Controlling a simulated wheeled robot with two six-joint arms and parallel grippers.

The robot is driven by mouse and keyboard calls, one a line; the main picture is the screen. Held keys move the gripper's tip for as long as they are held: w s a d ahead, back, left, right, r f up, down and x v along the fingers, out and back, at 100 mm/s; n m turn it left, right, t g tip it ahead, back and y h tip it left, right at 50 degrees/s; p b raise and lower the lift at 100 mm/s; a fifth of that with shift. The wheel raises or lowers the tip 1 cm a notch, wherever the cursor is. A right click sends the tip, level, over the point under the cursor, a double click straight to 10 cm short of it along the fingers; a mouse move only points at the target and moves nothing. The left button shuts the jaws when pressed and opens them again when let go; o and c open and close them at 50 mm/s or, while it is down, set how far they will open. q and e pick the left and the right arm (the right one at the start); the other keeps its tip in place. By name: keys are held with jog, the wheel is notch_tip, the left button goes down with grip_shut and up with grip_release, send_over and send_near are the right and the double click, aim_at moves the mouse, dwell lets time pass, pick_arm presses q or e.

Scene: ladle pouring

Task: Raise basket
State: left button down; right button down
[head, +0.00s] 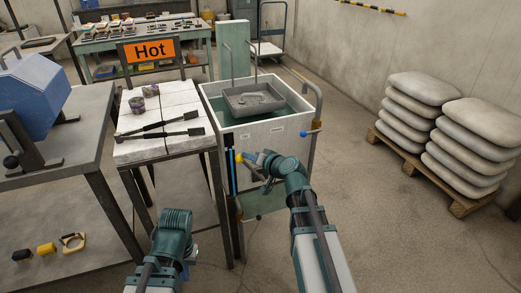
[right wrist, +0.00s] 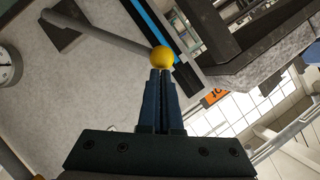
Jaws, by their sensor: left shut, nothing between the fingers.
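The basket (head: 252,98) is a dark grey, shallow tray with upright handles. It sits inside the pale tank (head: 270,135), close to the greenish liquid (head: 228,113). A yellow ball knob (head: 239,157) ends a lever at the tank's front left. My right gripper (head: 249,163) is at the knob. In the right wrist view, its closed fingers (right wrist: 161,72) point at the yellow knob (right wrist: 162,57), which shows at their tips; I cannot tell whether they touch. My left gripper (head: 190,257) is low at the front, shut and empty, mostly hidden by its own arm.
A white-topped table (head: 165,143) with black tongs (head: 165,127) stands left of the tank. A "Hot" sign (head: 149,52) stands behind it. A blue machine (head: 30,95) is at far left. Stacked sacks (head: 465,145) lie on a pallet at right. Floor between tank and pallet is clear.

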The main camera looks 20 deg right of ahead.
jog(key=shift+a+f+n+h, duration=0.15)
jog(key=shift+a+f, duration=0.1)
jog(key=shift+a, duration=0.25)
jog(key=shift+a+f+n+h, duration=0.15)
jog(key=shift+a+f, duration=0.1)
jog(key=shift+a, duration=0.25)
pick_arm(q)
jog(key=shift+f+b, duration=0.75)
pick_arm(e)
jog(key=shift+s+a+f, duration=0.1)
jog(key=shift+a+f, duration=0.4)
jog(key=shift+a, duration=0.5)
